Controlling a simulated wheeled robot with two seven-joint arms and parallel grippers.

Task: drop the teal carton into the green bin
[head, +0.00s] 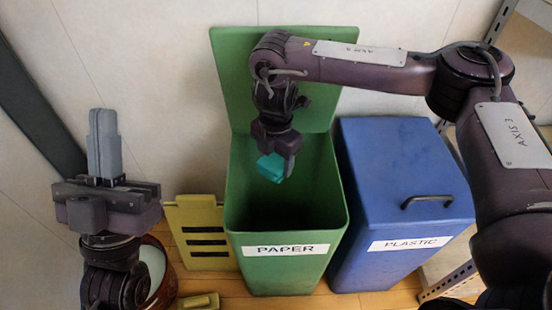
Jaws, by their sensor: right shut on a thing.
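The teal carton (271,167) is held in my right gripper (276,158), which is shut on it. The gripper points down from the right arm and the carton hangs over the open mouth of the green bin (288,273). The green bin is labelled PAPER and its lid (236,75) stands raised at the back. Part of the carton is hidden by the gripper fingers. My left gripper (104,150) is at the left, pointing up, away from the bin. Its fingers appear together with nothing visible between them.
A blue bin (400,150) labelled PLASTIC stands right of the green bin with its handled lid shut. A yellow slotted piece (185,220) stands left of the green bin. A round reddish container (168,285) is partly hidden behind my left arm. Metal shelving (450,283) is at the right.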

